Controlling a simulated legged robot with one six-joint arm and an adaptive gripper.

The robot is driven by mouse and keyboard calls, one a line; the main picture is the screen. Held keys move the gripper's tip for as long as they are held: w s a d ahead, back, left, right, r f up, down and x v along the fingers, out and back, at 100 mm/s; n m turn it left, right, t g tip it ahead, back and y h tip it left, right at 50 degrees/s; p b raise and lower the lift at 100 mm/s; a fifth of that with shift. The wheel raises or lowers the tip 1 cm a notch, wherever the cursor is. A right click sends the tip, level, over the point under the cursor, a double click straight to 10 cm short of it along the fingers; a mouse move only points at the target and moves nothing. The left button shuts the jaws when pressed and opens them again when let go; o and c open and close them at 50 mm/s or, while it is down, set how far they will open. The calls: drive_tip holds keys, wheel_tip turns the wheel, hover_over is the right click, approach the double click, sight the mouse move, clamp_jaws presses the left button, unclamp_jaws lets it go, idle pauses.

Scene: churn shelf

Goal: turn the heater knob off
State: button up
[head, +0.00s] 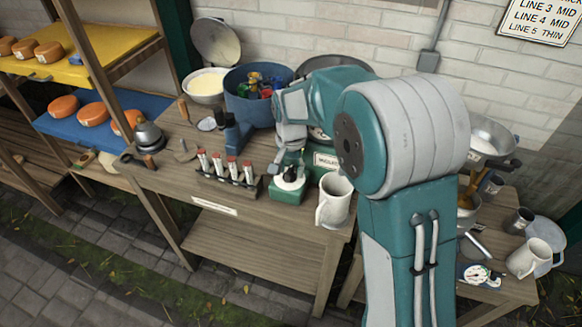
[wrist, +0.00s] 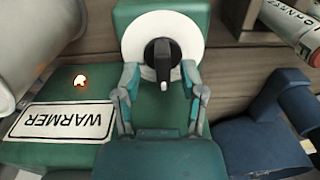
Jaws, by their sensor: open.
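The heater is a green box (wrist: 92,80) with a label reading WARMER (wrist: 65,121), upside down in the wrist view. Its black knob (wrist: 162,58) sits on a round white dial (wrist: 190,32), with its long axis along the picture's vertical. A small light (wrist: 80,82) on the box glows red-orange. In the head view the dial (head: 284,185) is on the table front, below my gripper (head: 291,152). In the wrist view my gripper (wrist: 160,78) is open, its fingertips either side of the knob's lower part. I cannot tell whether they touch it.
A rack of red-capped tubes (head: 228,180) stands left of the heater, and a cream jug (head: 333,200) stands close on its right. A blue pot (head: 249,108) with colourful items is behind. A shelf with orange cheeses (head: 93,115) stands at left.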

drive_tip(key=shift+a, duration=0.4)
clamp_jaws()
drive_tip(key=shift+d, duration=0.3)
drive_tip(key=shift+a+n, duration=0.15)
drive_tip(key=shift+n, duration=0.15)
drive_tip(key=n, duration=0.8)
drive_tip(key=shift+w+r, duration=0.1)
drive_tip(key=shift+n, duration=0.3)
